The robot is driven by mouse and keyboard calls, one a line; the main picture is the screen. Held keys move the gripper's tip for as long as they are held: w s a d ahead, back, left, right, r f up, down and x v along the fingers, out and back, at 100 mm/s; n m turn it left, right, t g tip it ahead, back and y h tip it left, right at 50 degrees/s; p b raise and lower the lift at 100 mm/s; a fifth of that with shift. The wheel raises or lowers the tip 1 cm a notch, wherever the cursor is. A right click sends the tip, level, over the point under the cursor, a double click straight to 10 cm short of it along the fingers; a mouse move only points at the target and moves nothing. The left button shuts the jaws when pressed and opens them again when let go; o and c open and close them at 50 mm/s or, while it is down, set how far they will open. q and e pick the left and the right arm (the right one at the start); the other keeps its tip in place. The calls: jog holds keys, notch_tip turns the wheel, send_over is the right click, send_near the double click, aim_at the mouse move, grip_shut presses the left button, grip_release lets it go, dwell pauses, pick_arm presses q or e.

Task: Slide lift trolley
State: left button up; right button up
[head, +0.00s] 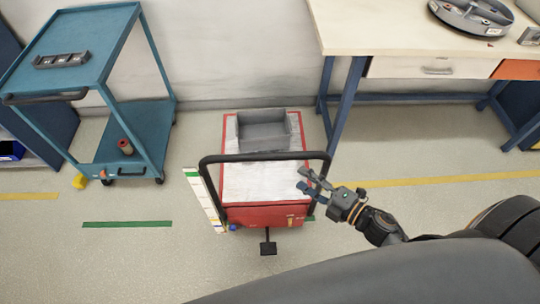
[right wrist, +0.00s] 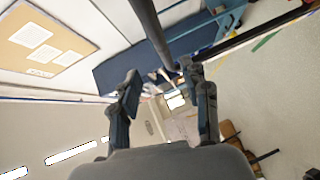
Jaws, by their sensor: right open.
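The lift trolley (head: 265,210) is red with a pale top and stands on the floor in the middle of the head view. Its black handle (head: 264,156) arches across the near end. A grey open bin (head: 262,140) sits on its far end. My right gripper (head: 311,184) is open and empty, by the right upright of the handle. In the right wrist view, the black handle bar (right wrist: 150,30) reaches down toward the gap of my open right gripper (right wrist: 160,82). Whether they touch, I cannot tell. My left gripper is in neither view.
A blue cart (head: 105,60) stands at the left. A workbench (head: 400,40) with blue legs is at the back right, close to the trolley. A green floor strip (head: 127,224) lies left of the trolley. The floor in front of that strip is clear.

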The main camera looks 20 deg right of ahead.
aim_at(269, 157)
jog(key=p+x, duration=0.1)
jog(key=x, duration=1.2)
jog(key=shift+w+a+p, duration=0.15)
jog(key=shift+w+p, duration=0.2)
jog(key=shift+w, duration=0.05)
grip_shut()
